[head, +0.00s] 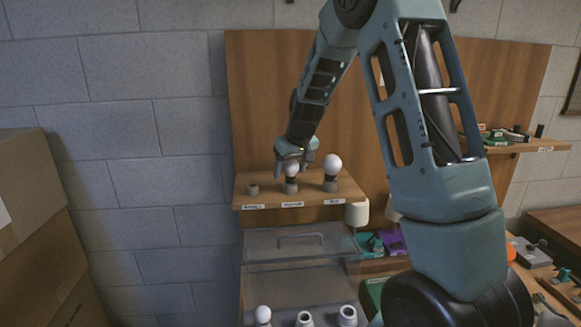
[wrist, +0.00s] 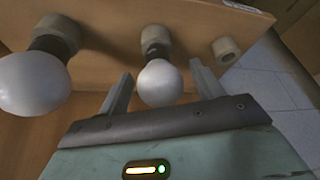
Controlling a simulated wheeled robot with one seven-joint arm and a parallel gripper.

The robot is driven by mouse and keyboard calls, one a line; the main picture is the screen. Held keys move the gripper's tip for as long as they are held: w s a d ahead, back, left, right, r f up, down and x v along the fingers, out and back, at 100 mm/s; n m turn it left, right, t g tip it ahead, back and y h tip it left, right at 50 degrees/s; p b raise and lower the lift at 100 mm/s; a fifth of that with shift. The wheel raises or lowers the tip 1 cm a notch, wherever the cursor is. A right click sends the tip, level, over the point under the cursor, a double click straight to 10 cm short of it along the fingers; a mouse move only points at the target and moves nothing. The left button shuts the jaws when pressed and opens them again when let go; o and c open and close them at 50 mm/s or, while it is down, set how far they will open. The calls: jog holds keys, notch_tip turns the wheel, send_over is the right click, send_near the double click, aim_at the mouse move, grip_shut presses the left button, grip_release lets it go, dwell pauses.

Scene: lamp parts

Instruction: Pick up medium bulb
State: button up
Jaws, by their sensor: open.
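The medium bulb (head: 291,168) is a white globe on a dark base, standing in the middle holder of a small wooden shelf. In the wrist view the medium bulb (wrist: 160,82) lies between the two fingers. My gripper (head: 293,163) is at this bulb with its fingers spread on either side. In the wrist view my gripper (wrist: 158,90) is open, with a gap showing between bulb and fingers. A larger bulb (head: 332,164) stands in the holder to the right; it is at left in the wrist view (wrist: 34,82).
The shelf (head: 312,200) has labels on its front edge. An empty holder (head: 252,190) stands at its left end and also shows in the wrist view (wrist: 226,50). A wooden back panel (head: 258,110) rises behind. Below stand a clear-lidded box (head: 290,265) and another bulb (head: 263,314).

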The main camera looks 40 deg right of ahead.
jog(key=shift+x, duration=0.9)
jog(key=c, duration=0.9)
